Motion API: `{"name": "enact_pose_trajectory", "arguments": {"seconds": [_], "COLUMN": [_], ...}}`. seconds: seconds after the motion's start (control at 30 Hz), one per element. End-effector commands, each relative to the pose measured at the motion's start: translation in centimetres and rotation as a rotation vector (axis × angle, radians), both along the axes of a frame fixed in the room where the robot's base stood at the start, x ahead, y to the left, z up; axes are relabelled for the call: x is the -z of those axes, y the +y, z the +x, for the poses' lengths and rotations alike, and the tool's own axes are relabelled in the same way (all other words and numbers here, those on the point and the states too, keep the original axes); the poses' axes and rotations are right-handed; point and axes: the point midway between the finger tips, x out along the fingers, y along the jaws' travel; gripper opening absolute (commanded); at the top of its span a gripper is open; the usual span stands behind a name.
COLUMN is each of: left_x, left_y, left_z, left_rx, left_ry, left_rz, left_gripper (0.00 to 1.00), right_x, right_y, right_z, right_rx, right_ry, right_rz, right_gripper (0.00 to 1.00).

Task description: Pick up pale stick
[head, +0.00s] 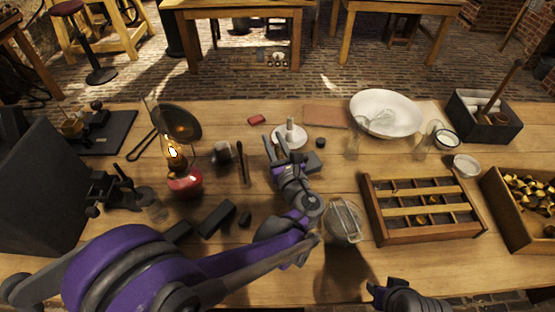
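A short pale stick (290,126) stands upright on a round white dish (301,141) in the middle of the table. My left gripper (274,141) is over the near left side of the dish, with its two fingers parted and nothing seen between them. Its fingertips are close to the stick, on its left and near side; the exact gap cannot be told. My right gripper (378,291) is at the bottom edge, far from the stick, and only partly in view.
A lit oil lamp (184,181) and a dark cup (222,152) stand to the left. A small black piece (320,142) is right of the dish. A white bowl (384,112), glass jars (425,142) and a divided wooden tray (385,234) are to the right.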

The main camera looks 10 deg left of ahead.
Motion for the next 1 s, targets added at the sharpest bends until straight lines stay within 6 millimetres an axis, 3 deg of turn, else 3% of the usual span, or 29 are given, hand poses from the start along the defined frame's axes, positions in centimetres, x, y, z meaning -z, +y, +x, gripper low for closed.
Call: {"name": "enact_pose_trajectory", "arguments": {"seconds": [0.03, 0.17, 0.67, 0.87, 1.0], "left_x": [0.0, 0.0, -0.2, -1.9, -4.4], "left_y": [0.0, 0.0, 0.0, 0.0, 0.0], "left_z": [0.0, 0.0, 0.0, 0.0, -0.1], "left_rx": [0.0, 0.0, 0.0, 0.0, 0.0], "left_ry": [0.0, 0.0, 0.0, 0.0, -0.001], "left_rz": [0.0, 0.0, 0.0, 0.0, 0.0], "left_gripper": [0.21, 0.0, 0.0, 0.0, 0.0], "right_x": [0.0, 0.0, 0.0, -0.4, -0.9], "right_y": [0.0, 0.0, 0.0, 0.0, 0.0], "right_z": [0.0, 0.0, 0.0, 0.0, 0.1], "right_rx": [0.0, 0.0, 0.0, 0.0, 0.0], "right_ry": [0.0, 0.0, 0.0, -0.001, -0.003], "right_rz": [0.0, 0.0, 0.0, 0.0, 0.0], "right_gripper": [0.39, 0.39, 0.39, 0.39, 0.39]}}
